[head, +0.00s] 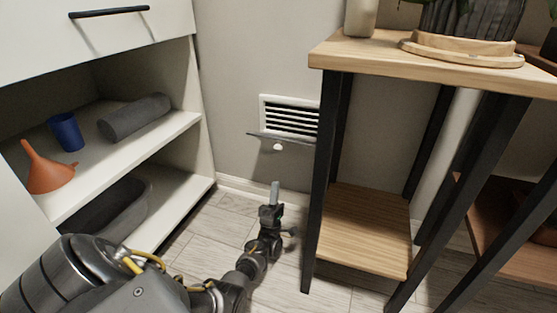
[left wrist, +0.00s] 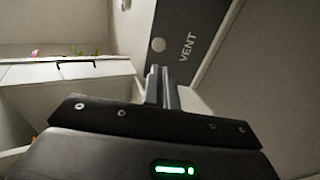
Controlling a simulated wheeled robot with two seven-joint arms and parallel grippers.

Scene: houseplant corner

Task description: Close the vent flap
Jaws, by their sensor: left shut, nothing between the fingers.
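The wall vent (head: 290,118) has a white frame and dark slots, and its slots are exposed. Its dark grey flap (head: 300,137) stands open, sticking out from the wall below the slots and seen nearly edge-on. A pale round knob (head: 278,147) hangs under the flap. My left gripper (head: 275,188) is shut and empty, pointing up below the flap and apart from it. In the left wrist view the flap's face (left wrist: 188,25) with the word VENT and the knob (left wrist: 158,44) show beyond the shut fingertips (left wrist: 160,72). My right gripper is out of view.
A plant stand (head: 370,47) with black legs stands close right of the vent. On the left, a white open cabinet (head: 195,120) holds an orange funnel (head: 45,172), a blue cup (head: 66,132) and a grey roll (head: 135,117). Floor between them is clear except for my arm.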

